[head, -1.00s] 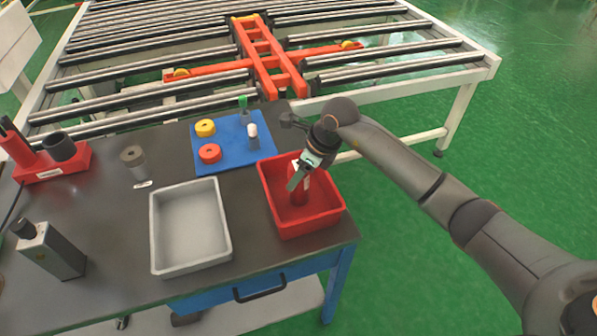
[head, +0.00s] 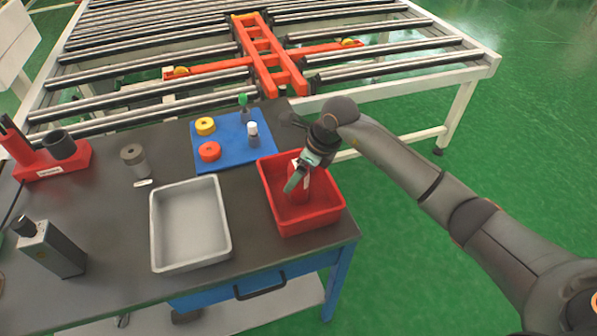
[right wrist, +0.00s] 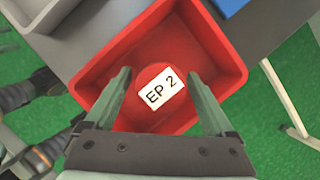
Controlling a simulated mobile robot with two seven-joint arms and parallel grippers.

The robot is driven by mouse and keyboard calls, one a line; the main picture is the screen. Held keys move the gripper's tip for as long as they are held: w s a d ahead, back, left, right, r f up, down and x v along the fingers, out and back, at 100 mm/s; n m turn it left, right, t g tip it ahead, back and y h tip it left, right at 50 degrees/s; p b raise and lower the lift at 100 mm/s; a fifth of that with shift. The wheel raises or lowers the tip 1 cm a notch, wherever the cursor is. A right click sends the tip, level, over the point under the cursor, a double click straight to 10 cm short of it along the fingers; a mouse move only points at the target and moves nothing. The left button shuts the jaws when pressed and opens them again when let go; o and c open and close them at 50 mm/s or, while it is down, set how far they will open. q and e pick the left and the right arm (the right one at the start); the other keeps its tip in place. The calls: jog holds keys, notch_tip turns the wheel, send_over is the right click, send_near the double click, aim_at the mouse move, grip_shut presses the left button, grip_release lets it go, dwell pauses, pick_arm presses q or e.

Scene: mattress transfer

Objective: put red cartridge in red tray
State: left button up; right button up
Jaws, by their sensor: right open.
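The red cartridge (head: 299,184) stands inside the red tray (head: 318,224), at the right end of the dark table. In the right wrist view the cartridge's white "EP 2" label (right wrist: 162,91) shows between my fingers, with red tray walls (right wrist: 213,40) around it. My right gripper (head: 297,178) is over the tray, at the cartridge. In the right wrist view the right gripper (right wrist: 165,98) is open, one finger on each side of the cartridge, with gaps visible. The cartridge's base is hidden. My left gripper is not in view.
An empty grey tray (head: 188,262) stands left of the red tray. A blue mat (head: 228,150) with yellow and red rings and small bottles lies behind. A red holder (head: 55,168), a grey cylinder (head: 134,160) and a grey box (head: 52,252) stand at left. A roller conveyor (head: 390,72) is behind.

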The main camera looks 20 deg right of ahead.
jog(key=v, duration=1.2)
jog(key=shift+c, duration=0.3)
dwell(0.7)
